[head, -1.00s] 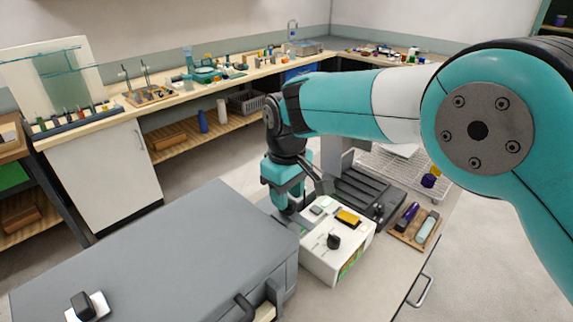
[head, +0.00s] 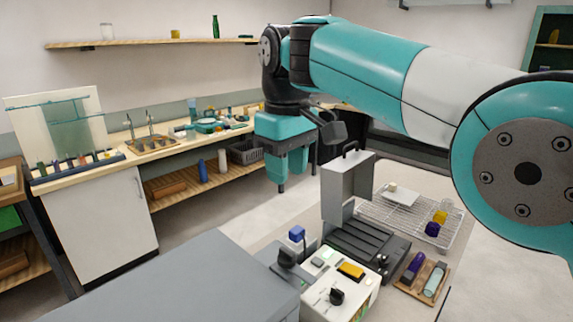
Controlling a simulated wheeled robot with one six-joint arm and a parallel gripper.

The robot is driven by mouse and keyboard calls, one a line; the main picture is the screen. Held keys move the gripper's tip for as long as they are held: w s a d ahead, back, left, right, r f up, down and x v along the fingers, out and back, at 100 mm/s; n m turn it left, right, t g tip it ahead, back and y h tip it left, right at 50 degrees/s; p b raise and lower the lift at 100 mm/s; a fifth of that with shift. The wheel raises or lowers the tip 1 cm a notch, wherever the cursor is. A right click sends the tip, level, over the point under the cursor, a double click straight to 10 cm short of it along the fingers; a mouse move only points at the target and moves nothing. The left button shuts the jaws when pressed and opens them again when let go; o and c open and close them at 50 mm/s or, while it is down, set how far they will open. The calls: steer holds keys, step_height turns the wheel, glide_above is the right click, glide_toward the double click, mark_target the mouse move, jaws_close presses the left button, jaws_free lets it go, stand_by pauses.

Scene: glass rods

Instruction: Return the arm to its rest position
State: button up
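My arm (head: 370,65) reaches in from the right side, high across the view, with its wrist turned down. My gripper (head: 288,178) hangs from it, raised above the bench and the floor gap, apart from everything below. No object shows in its fingers, but the finger gap is too unclear to tell open from shut. Below it is a white control box (head: 318,304) with a black knob and a yellow button. A small blue block (head: 297,233) stands at its back left, beside a black part.
A dark grey unit (head: 368,248) with an upright grey lid (head: 343,190) stands behind the box. A wire rack (head: 400,222) and a wooden tray (head: 408,283) lie to the right. A large grey case (head: 190,285) fills the front left. A wall shelf (head: 150,43) is at the back.

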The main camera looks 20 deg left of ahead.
stand_by(0.3)
steer(key=s+d+m+y+b, duration=0.1)
steer(key=s+d+m+b, duration=0.15)
steer(key=d, duration=1.65)
steer(key=s+d+f+m+y, duration=0.1)
steer(key=s+d+f, duration=0.2)
steer(key=s, duration=0.3)
steer(key=s+d+f+m+y, duration=0.1)
steer(key=s+d+f, duration=0.2)
steer(key=s+d, duration=0.2)
steer(key=s+d+f+m+y+b, duration=0.1)
steer(key=s+d+f+m, duration=0.1)
steer(key=s, duration=0.5)
steer(key=shift+s+d+f, duration=0.25)
steer(key=shift+d+f, duration=0.25)
steer(key=shift+d, duration=0.7)
